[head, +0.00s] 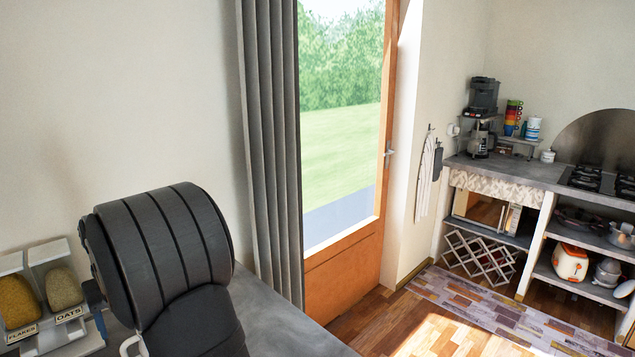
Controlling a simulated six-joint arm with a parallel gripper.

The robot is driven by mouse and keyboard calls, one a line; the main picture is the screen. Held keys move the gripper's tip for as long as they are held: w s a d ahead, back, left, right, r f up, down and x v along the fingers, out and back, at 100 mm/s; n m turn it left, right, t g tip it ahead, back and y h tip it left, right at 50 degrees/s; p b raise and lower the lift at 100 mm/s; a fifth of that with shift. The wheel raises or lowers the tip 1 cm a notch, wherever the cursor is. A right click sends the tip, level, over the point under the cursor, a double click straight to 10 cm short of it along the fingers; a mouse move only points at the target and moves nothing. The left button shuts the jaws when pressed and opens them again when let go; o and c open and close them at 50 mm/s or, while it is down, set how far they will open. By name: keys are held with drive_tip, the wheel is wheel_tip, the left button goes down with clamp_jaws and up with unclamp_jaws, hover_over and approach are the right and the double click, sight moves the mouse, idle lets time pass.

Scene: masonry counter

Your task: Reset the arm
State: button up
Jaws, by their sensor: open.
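My gripper is not in view, so its fingers cannot be seen. A large dark, banded, rounded part of my own arm fills the lower left of the head view. It stands over the grey counter (285,318) and hides part of it. Nothing held by my gripper can be seen.
A cereal dispenser (48,300) labelled flakes and oats stands at the left, close beside my arm in the picture. A grey curtain (268,150) and a glazed door (342,262) are behind the counter. A stocked kitchen counter (540,172) is far right, with open floor (385,318) between.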

wheel_tip(320, 180, down, 7)
drive_tip(key=shift+s+a+f, duration=0.15)
drive_tip(key=shift+a, duration=0.1)
wheel_tip(320, 180, up, 4)
drive_tip(key=w+d+r, duration=0.3)
drive_tip(key=d+r, duration=0.4)
drive_tip(key=d, duration=0.4)
drive_tip(key=s+a+f, duration=0.1)
drive_tip(key=s+a, duration=0.5)
drive_tip(key=s, duration=0.2)
drive_tip(key=s+a+f+m, duration=0.1)
drive_tip(key=s+a, duration=0.4)
drive_tip(key=s, duration=0.4)
drive_tip(key=s+a+f+m, duration=0.1)
drive_tip(key=s+a+f, duration=0.1)
drive_tip(key=s+a, duration=0.4)
drive_tip(key=s, duration=0.3)
drive_tip(key=shift+s+a, duration=0.2)
drive_tip(key=shift+a, duration=0.1)
drive_tip(key=shift+f, duration=0.1)
